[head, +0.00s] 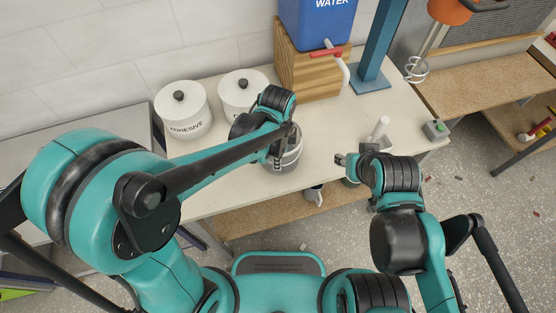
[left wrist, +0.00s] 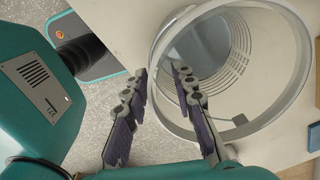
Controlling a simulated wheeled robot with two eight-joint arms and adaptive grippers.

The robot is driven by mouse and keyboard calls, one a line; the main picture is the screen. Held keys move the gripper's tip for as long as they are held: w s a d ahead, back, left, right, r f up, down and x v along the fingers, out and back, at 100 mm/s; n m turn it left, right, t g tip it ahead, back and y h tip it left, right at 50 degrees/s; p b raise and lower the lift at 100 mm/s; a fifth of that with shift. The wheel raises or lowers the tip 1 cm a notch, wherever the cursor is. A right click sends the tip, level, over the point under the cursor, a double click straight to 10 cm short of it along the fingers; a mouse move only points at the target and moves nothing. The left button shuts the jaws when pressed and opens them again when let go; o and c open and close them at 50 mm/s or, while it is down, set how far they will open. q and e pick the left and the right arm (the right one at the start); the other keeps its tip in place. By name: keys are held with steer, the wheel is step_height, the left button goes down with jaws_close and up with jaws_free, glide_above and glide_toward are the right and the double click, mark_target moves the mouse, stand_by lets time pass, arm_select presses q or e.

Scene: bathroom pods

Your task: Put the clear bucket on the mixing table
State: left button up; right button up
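The clear bucket (head: 291,154) stands on the pale worktop (head: 230,183) near its front edge, partly hidden by my left gripper. In the left wrist view the bucket (left wrist: 240,75) is see-through and ribbed, with a pale round rim. My left gripper (left wrist: 160,73) is open, one finger outside the rim and the other over its inner side, with the wall between them; a gap shows on both sides. My right gripper (head: 343,160) is right of the bucket, near the worktop's front; its finger gap is unclear. A brown table (head: 490,85) stands at the right beneath an orange mixer (head: 449,10).
Two white lidded pots (head: 183,112) stand left of the bucket. A blue water tank (head: 318,22) with a red-handled tap sits on a wooden block (head: 305,75) behind it. A blue post (head: 378,45) and a green-button box (head: 436,129) are to the right.

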arm_select(q)
step_height(320, 180, up, 8)
steer(key=r+p, duration=0.1)
steer(key=p, duration=0.1)
steer(key=s+a+r+n+t, duration=0.2)
steer(key=s+a+n+t, duration=0.1)
steer(key=a+n, duration=0.5)
steer(key=s+a+r+n+t, duration=0.2)
steer(key=s+a+n+t, duration=0.1)
steer(key=a+n, duration=0.6)
steer(key=shift+s+a+r+n+t, duration=0.15)
steer(key=shift+r+n+t, duration=0.25)
steer(key=shift+n, duration=0.6)
steer(key=shift+f, duration=0.15)
